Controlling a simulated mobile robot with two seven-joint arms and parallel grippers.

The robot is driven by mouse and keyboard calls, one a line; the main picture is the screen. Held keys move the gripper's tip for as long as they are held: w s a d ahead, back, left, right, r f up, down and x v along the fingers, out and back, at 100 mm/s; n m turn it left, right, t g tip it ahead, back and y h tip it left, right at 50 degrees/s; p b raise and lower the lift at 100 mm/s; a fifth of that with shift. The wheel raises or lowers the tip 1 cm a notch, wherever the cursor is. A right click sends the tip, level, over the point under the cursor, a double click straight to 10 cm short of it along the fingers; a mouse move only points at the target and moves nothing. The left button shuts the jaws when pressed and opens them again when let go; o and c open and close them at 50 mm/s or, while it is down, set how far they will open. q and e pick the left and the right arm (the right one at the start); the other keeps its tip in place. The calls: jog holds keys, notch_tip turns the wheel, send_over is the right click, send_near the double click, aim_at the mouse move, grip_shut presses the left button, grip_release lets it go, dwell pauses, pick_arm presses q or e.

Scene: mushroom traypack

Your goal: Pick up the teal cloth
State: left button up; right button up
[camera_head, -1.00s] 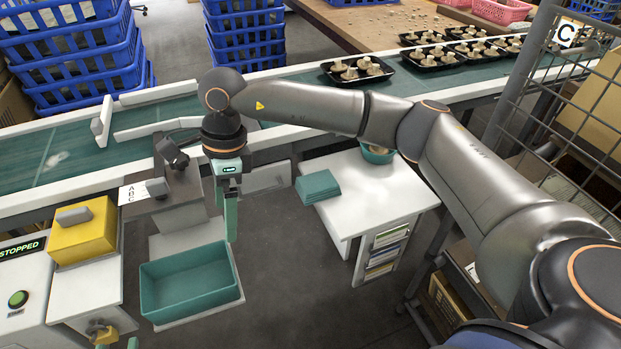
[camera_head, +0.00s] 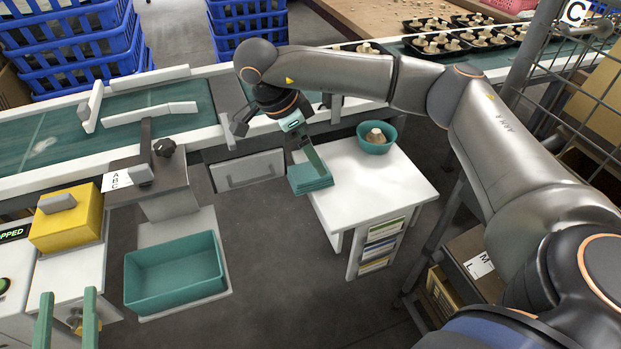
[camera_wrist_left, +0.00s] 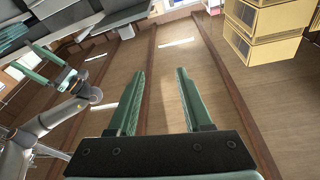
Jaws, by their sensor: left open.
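The teal cloth (camera_head: 311,186) lies folded, in layers, at the left back corner of the white table. My right gripper (camera_head: 317,168) points down at it, with its fingertips over the cloth. I cannot tell whether they touch it. The fingers line up in the head view, but the left wrist view shows this gripper (camera_wrist_left: 30,56) with its fingers apart. My left gripper (camera_head: 68,292) is at the lower left of the head view, fingers up, open and empty. Its two fingers also stand apart in the left wrist view (camera_wrist_left: 160,74). The cloth is not seen there.
A teal bowl (camera_head: 376,142) holding a mushroom stands on the white table (camera_head: 385,190) right of the cloth. A teal bin (camera_head: 176,290) and a yellow box (camera_head: 68,225) are on the left. The conveyor (camera_head: 60,142) runs behind. Blue crates and mushroom trays stand farther back.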

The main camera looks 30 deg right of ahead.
aim_at(311, 177)
jog(key=shift+x, duration=0.85)
jog(key=x, duration=0.2)
jog(key=b+x, duration=0.1)
jog(key=x, duration=0.2)
jog(key=shift+w+b, duration=0.2)
jog(key=shift+b, duration=0.1)
pick_arm(q)
jog(key=s+r+m+t+h, duration=0.2)
jog(key=s+r+m+h, duration=0.1)
jog(key=r, duration=0.6)
jog(key=shift+s+d+m+t+h, duration=0.35)
jog(key=shift+d+t+h, duration=0.1)
jog(key=shift+h, duration=0.35)
pick_arm(e)
jog(key=shift+r, duration=0.1)
jog(key=c, duration=1.2)
